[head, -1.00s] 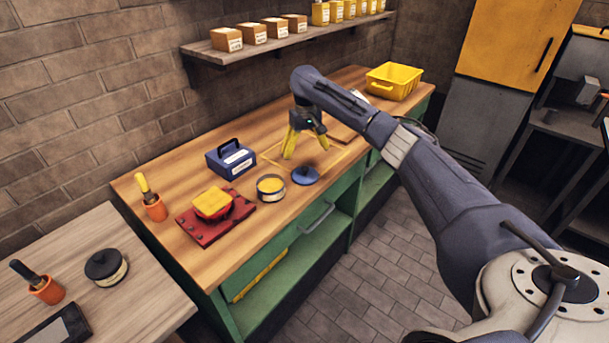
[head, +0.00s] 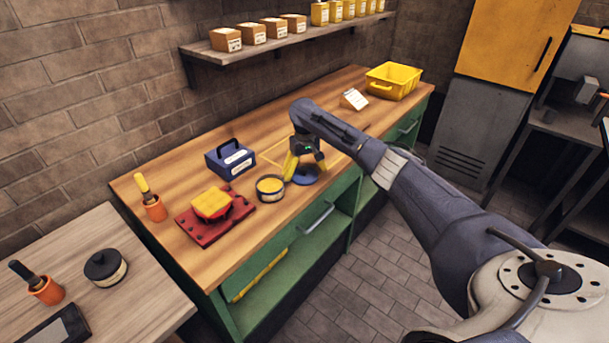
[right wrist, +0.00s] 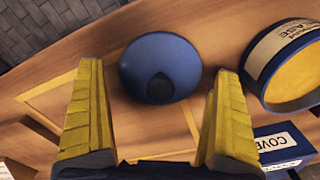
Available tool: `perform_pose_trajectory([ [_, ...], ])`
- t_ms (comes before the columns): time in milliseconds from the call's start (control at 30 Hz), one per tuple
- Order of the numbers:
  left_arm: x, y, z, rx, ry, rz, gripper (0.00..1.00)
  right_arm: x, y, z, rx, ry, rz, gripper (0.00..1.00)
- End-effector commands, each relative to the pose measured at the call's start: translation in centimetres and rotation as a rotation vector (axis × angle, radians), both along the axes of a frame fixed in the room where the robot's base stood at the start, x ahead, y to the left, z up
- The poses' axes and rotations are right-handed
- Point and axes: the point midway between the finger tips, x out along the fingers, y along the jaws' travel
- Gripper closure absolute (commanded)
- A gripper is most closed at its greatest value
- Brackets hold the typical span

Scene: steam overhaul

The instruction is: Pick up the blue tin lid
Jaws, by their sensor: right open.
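The blue tin lid (head: 306,176) lies on the wooden workbench near its front edge, to the right of the open tin. In the right wrist view the lid (right wrist: 160,68) is a round blue disc with a dark knob in its middle. My right gripper (head: 305,174) is open, its yellow fingers pointing down over the lid. In the right wrist view the fingers (right wrist: 153,110) are spread wide and empty, with the lid ahead between their tips. Whether they touch it I cannot tell. My left gripper is not in view.
The open tin (head: 270,188) with yellow contents stands just left of the lid. A blue box (head: 230,158), a red plate (head: 225,222) with a yellow block, and a brush in an orange pot (head: 154,208) stand further left. A yellow bin (head: 393,82) is at the far right.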

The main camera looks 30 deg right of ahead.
Motion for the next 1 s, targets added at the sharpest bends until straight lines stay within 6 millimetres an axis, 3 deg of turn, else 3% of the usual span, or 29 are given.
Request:
perform_pose_trajectory([
  [300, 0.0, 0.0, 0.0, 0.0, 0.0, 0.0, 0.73, 0.01, 0.01, -0.36, 0.0, 0.0, 0.001, 0.0],
  [767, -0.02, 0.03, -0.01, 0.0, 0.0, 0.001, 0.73, 0.0, 0.01, -0.34, -0.001, 0.0, 0.001, 0.52],
  [1000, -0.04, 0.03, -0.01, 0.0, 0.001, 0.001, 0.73, -0.02, 0.0, -0.37, -0.001, 0.0, 0.0, 0.54],
])
